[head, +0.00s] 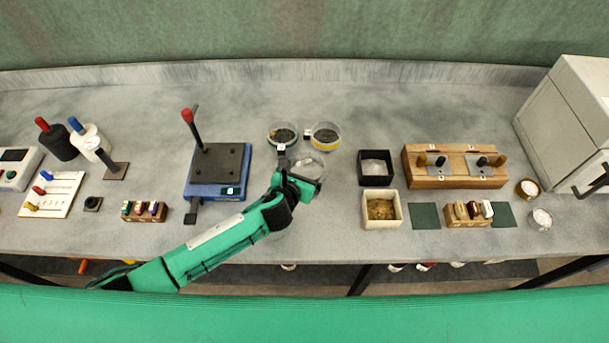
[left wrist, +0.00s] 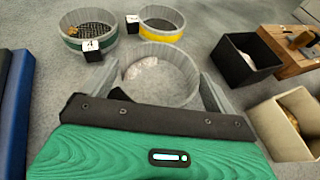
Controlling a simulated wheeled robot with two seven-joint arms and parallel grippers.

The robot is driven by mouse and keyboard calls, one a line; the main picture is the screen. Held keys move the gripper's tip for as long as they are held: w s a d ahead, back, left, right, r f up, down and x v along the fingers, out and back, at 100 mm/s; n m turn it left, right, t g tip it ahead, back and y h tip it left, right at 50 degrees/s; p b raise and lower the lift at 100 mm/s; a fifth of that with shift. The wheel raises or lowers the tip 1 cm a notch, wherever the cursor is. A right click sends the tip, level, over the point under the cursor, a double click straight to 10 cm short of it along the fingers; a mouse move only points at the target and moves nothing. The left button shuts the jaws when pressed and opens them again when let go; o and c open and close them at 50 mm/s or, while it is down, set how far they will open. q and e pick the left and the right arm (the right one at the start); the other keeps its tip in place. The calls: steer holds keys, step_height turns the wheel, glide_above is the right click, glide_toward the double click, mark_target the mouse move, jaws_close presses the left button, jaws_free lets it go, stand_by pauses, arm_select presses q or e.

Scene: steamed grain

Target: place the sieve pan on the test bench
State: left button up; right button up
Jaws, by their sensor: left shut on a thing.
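The sieve pan (head: 310,161), a plain round grey pan, is between the fingers of my left gripper (head: 305,174), over the middle of the test bench (head: 330,230). In the left wrist view the pan (left wrist: 180,62) has a finger on each side, and a small whitish patch shows inside it. The gripper is shut on it. I cannot tell whether its base touches the bench. A green-banded sieve (head: 283,134) and a yellow-banded sieve (head: 325,135) stand just behind it. My right gripper is not in view.
A blue press-like device (head: 219,171) with a red-knobbed lever stands left of my gripper. The bench behind the sieves is clear.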

arm_select(q)
step_height(320, 180, down, 3)
steer(key=shift+r, duration=0.2)
steer(key=shift+f, duration=0.2)
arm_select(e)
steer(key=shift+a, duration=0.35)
arm_select(q)
steer(key=shift+f, duration=0.15)
steer(key=o, duration=1.6)
steer(key=shift+r, duration=0.2)
steer(key=b+v, duration=0.1)
steer(key=v, duration=0.9)
steer(key=shift+s+a+r+b, duration=0.1)
steer(key=shift+s+b, duration=0.2)
steer(key=shift+b, duration=0.05)
steer(key=shift+s+a+r, duration=0.2)
steer(key=shift+s+r, duration=0.1)
steer(key=shift+s, duration=0.25)
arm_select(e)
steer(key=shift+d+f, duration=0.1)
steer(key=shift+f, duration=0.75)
